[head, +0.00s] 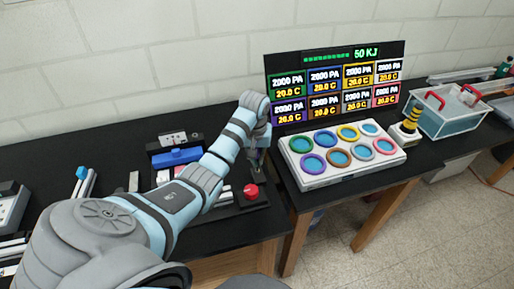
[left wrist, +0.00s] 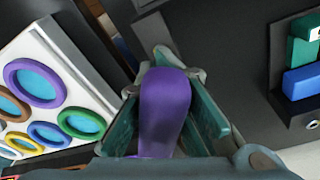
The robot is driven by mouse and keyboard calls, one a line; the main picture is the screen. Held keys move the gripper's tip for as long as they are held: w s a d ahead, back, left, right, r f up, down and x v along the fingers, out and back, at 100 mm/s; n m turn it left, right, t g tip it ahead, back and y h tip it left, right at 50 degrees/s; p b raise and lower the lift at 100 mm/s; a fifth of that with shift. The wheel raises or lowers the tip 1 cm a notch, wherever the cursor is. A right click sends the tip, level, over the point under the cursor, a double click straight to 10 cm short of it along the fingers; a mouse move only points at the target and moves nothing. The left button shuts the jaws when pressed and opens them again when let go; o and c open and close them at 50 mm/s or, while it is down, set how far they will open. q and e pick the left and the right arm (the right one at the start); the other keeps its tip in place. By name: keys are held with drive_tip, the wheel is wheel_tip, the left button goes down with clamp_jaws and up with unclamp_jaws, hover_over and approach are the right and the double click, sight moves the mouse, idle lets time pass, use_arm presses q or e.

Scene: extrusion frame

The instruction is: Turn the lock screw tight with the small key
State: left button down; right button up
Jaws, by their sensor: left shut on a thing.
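My left gripper (head: 258,160) reaches down over the black table, close behind a red button. In the left wrist view the same gripper (left wrist: 165,105) is shut on a rounded purple piece (left wrist: 164,108), which looks like the handle of the small key. The far end of this purple piece is hidden, so I cannot tell what it touches. I cannot make out the lock screw in either view. My right gripper is not in view.
A red button (head: 251,191) sits on a dark base beside my left arm. A blue block (head: 177,157) lies behind the arm. A white panel with coloured rings (head: 341,153) stands to the right. A clear bin (head: 447,120) stands at far right.

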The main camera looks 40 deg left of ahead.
use_arm(q)
drive_tip(key=shift+f, duration=0.35)
drive_tip(key=shift+m, duration=1.5)
drive_tip(key=shift+a+m, duration=0.1)
drive_tip(key=shift+m, duration=0.6)
drive_tip(key=shift+a+m+h, duration=0.1)
drive_tip(key=shift+m+h, duration=0.2)
drive_tip(key=shift+m, duration=0.5)
drive_tip(key=shift+m, duration=0.7)
